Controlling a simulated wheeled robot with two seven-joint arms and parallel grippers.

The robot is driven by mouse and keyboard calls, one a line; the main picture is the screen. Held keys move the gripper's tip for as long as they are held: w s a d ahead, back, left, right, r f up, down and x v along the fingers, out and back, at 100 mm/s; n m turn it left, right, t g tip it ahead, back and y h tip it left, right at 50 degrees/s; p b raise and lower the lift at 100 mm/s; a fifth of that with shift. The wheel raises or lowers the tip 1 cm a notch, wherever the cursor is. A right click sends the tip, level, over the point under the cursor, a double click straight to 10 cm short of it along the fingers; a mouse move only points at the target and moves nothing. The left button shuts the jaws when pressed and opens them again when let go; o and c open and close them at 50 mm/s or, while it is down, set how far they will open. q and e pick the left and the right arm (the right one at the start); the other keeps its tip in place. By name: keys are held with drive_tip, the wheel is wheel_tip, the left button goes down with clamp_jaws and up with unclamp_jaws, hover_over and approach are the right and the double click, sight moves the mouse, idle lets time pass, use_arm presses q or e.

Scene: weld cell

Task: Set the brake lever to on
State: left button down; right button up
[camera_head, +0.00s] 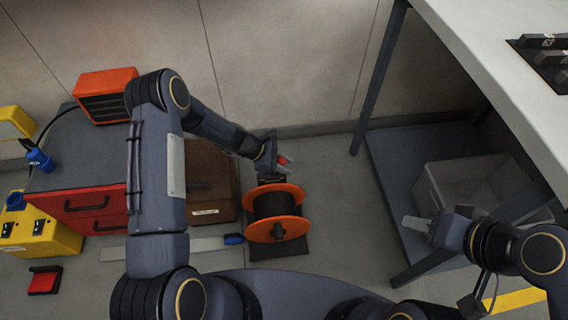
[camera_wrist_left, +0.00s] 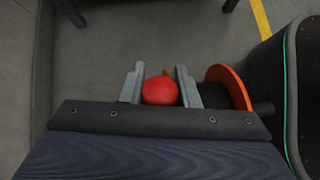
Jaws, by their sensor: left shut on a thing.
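The cable spool (camera_head: 275,205) has orange flanges and a dark winding, and sits on a dark base on the floor. The brake lever's red knob (camera_head: 282,160) shows just behind the spool. My left gripper (camera_head: 279,164) is at this knob. In the left wrist view the red knob (camera_wrist_left: 160,91) sits between the two grey fingers of my left gripper (camera_wrist_left: 159,75), which is shut on it. The lever's shaft and its on or off marks are hidden. My right gripper (camera_head: 414,223) is away to the right, its finger gap too small to tell.
A brown box (camera_head: 212,190) stands left of the spool. A red drawer cabinet (camera_head: 85,205), orange heater (camera_head: 103,95) and yellow unit (camera_head: 42,237) are further left. A white bench (camera_head: 480,40) and a grey bin (camera_head: 445,185) on a lower shelf are right. Floor between spool and shelf is clear.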

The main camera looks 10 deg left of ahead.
use_arm(q)
drive_tip(key=shift+w+f, duration=0.1)
drive_tip(key=c, duration=1.1)
unclamp_jaws()
drive_tip(key=p+v, duration=0.2)
drive_tip(key=v, duration=0.4)
drive_tip(key=shift+a, duration=0.15)
drive_tip(key=shift+v, duration=0.75)
